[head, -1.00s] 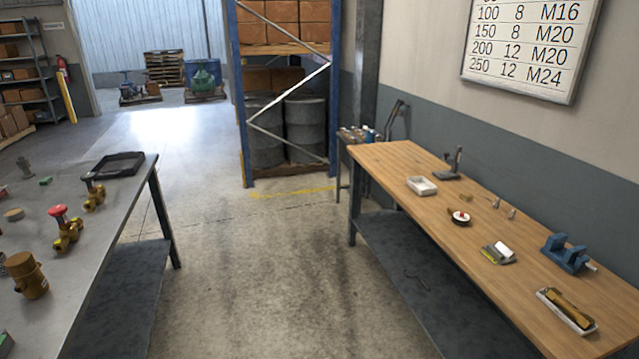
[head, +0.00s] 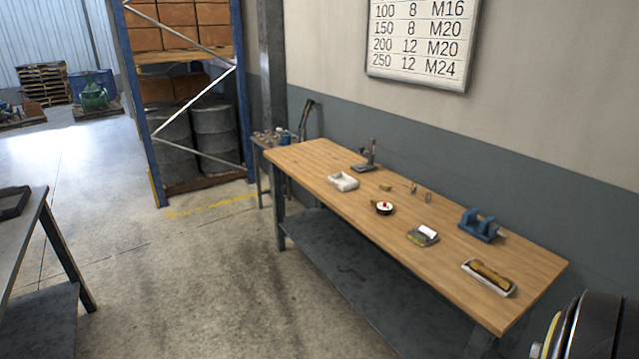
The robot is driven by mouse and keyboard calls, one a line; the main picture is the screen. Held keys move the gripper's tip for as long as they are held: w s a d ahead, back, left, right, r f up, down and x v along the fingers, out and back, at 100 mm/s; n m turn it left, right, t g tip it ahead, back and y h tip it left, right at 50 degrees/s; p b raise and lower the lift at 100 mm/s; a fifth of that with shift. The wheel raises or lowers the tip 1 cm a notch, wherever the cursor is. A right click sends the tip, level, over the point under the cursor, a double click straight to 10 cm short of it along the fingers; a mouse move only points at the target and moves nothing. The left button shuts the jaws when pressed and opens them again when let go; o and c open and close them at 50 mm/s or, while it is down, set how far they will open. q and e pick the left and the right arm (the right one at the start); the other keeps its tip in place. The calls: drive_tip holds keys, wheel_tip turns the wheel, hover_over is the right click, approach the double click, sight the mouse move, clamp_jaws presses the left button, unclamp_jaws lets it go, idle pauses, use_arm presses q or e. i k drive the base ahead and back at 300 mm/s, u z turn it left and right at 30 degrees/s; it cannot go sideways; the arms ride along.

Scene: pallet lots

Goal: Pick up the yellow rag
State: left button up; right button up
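I cannot make out a yellow rag for certain. A brownish-yellow item (head: 491,274) lies in a white tray (head: 476,280) at the near right end of the wooden workbench (head: 345,196). A small yellowish piece (head: 385,187) lies near the bench's middle, too small to identify. A dark grey item with a yellowish edge and a white top (head: 423,236) lies between them. Neither of my grippers is in the head view.
A blue vise-like fixture (head: 480,225), a white dish (head: 343,181) and a black-and-white round item (head: 384,208) stand on the bench. A dark round machine (head: 590,325) fills the lower right corner. Another table (head: 30,235) is at left. Open floor (head: 180,285) lies between.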

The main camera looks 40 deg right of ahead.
sight(385, 186)
drive_tip(key=i, duration=0.85)
drive_tip(key=z, duration=1.8)
